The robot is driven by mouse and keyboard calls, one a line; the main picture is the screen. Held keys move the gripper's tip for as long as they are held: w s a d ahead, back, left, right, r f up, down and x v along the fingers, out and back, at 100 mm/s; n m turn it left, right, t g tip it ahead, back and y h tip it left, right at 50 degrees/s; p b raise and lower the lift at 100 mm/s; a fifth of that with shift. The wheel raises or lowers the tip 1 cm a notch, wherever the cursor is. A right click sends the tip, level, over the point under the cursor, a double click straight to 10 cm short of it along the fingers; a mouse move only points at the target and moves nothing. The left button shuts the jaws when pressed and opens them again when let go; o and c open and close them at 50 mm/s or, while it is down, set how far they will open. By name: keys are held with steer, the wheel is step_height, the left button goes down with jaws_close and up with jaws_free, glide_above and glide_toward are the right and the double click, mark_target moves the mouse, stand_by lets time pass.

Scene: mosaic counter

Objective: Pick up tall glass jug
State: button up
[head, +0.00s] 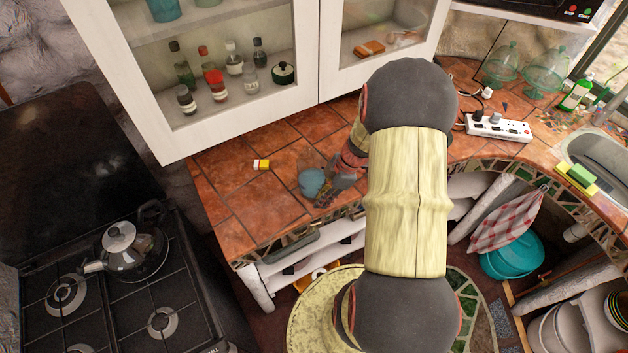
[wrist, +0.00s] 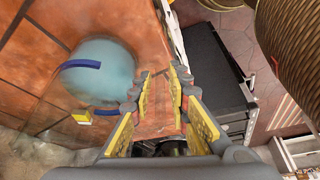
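A pale blue, rounded glass vessel, which appears to be the jug, stands on the tiled counter; it shows in the head view (head: 312,181) and the wrist view (wrist: 100,82). A dark blue band crosses it in the wrist view, with another dark blue piece at its lower edge. Its height is hard to judge from above. My gripper (wrist: 160,88) is open and empty, its yellow-padded fingers apart. In the wrist view the jug lies left of the fingers, not between them. In the head view my gripper (head: 326,196) is close beside the jug, partly hidden by my arm.
A small yellow-and-white box (head: 261,165) lies left of the jug. A white glass-fronted cabinet (head: 312,60) hangs behind. A stove with a kettle (head: 130,249) is at left. A power strip (head: 498,128) is at right. Tiles left of the jug are mostly clear.

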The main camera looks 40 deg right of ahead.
steer(key=shift+c, duration=0.9)
jaws_close()
